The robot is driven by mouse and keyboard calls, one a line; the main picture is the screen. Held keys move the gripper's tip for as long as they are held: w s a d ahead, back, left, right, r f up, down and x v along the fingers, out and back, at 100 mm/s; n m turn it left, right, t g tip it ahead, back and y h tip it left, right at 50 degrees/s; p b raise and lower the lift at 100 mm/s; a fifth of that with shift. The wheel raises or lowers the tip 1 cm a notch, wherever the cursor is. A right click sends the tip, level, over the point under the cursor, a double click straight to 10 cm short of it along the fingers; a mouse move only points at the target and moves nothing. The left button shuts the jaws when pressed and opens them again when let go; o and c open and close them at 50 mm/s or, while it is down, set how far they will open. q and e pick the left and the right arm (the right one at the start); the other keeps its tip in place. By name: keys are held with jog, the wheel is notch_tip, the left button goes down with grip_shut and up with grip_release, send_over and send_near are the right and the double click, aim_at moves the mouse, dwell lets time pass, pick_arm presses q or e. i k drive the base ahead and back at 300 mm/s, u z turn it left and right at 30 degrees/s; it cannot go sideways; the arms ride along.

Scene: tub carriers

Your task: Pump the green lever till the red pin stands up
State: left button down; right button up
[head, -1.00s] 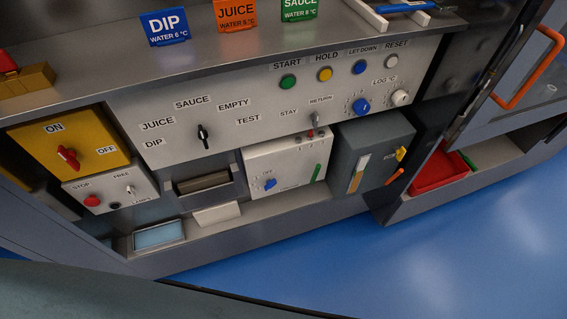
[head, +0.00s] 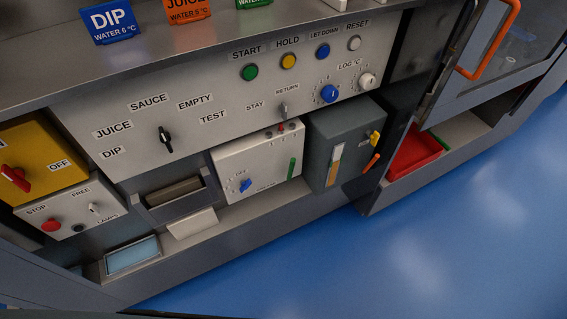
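A slim green lever (head: 292,168) stands upright at the right of the front face of a white box (head: 262,160). A small red piece (head: 281,128) sits on the box's top edge, between two small dark pieces; it may be the red pin, but it is too small to tell whether it stands up or lies down. A blue knob (head: 245,185) is at the lower left of the same face. Neither of my grippers shows in the head view.
A dark grey box (head: 322,150) with a yellow knob (head: 374,137) and an orange lever (head: 371,162) stands close at the white box's right. A panel of knobs and buttons (head: 215,80) is above. A red tray (head: 412,153) lies further right. The blue floor (head: 400,250) in front is clear.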

aim_at(292, 162)
jog(key=k, duration=0.5)
jog(key=z, duration=0.75)
jog(key=i, duration=0.8)
jog(key=u, duration=0.1)
